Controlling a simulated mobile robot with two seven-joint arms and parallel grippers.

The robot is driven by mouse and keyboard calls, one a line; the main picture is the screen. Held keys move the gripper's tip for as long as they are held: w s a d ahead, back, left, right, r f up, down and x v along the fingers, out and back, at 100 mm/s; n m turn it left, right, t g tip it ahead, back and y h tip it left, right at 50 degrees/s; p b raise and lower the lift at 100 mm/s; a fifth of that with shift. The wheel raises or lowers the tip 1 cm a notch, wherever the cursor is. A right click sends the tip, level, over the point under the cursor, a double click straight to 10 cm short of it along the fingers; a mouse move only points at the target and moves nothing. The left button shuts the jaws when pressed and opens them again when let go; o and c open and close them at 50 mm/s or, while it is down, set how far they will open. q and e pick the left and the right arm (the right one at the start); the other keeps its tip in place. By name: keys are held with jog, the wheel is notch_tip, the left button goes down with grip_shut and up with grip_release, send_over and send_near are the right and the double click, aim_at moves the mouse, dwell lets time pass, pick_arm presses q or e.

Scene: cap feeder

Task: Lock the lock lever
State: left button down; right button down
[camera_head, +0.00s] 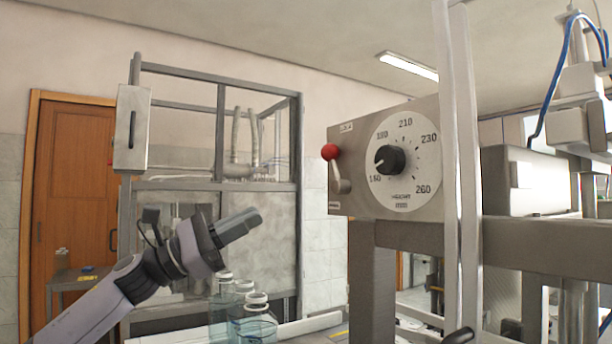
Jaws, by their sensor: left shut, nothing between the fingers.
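The lock lever (340,178) has a red ball knob (330,152) at its upper end and a grey arm. It is on the left part of a grey control panel (345,205), to the left of a round dial, and its knob points up and slightly left. A small label is above the lever and another is below it. My left gripper (252,219) is in the lower left, shut and empty, pointing right and slightly up. In the picture it is left of and below the lever, clear of it.
The dial (404,162) with a black knob is beside the lever. A grey upright post (460,200) stands in front of the panel's right side. Glass bottles (254,318) stand below my left gripper. The space between gripper and lever looks free.

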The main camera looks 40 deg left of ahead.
aim_at(335, 168)
pick_arm(q)
jog(key=s+r+p+x, duration=0.2)
jog(key=p+x, duration=0.8)
jog(key=x, duration=0.3)
jog(key=shift+d, duration=0.25)
